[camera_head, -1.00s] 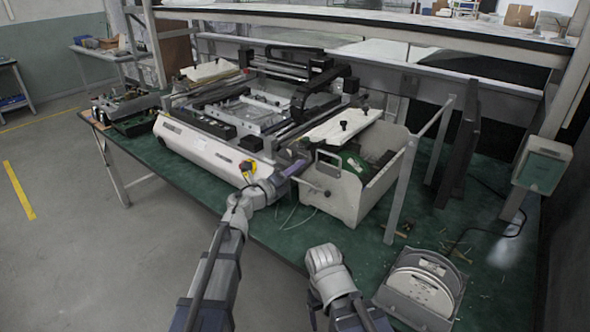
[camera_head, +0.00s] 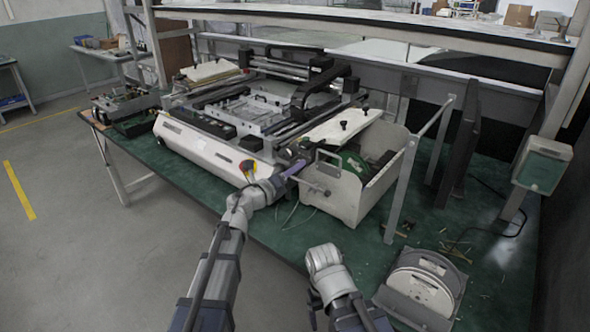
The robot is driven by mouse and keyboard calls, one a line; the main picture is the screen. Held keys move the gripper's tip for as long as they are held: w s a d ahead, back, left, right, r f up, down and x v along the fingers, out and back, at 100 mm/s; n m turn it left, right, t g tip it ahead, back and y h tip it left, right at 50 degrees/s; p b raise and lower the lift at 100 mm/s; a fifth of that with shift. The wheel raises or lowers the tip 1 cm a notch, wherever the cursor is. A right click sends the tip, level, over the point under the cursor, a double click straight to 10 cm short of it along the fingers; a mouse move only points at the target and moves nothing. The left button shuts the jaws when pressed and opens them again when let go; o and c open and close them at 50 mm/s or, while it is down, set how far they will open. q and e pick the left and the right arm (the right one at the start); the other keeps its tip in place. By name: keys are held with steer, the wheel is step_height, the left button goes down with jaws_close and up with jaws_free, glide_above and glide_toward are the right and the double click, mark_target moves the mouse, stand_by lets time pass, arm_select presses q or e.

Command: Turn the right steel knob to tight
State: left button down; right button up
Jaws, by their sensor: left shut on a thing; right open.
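The machine (camera_head: 210,150) with a white front and a black and silver frame stands on the green table. My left gripper (camera_head: 295,168) reaches to the front right corner of the machine. Its purplish fingers are shut on a small part there, at the place of the right steel knob. The knob itself is mostly hidden by the fingers and too small to make out, so its turn cannot be read. My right gripper (camera_head: 324,258) is low in the middle, over the table's front edge, away from the machine. It is open and empty.
A grey open-topped box (camera_head: 345,200) with a handle stands just right of my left gripper. A grey reel holder (camera_head: 420,290) stands at the front right. The table between the box and holder is mostly clear.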

arm_select(q)
steer(key=c, duration=0.6)
jaws_free()
steer(key=shift+c, duration=0.2)
steer(key=shift+s+a, duration=0.1)
steer(key=v, duration=0.7)
steer(key=shift+s, duration=0.2)
steer(key=shift+a, duration=0.15)
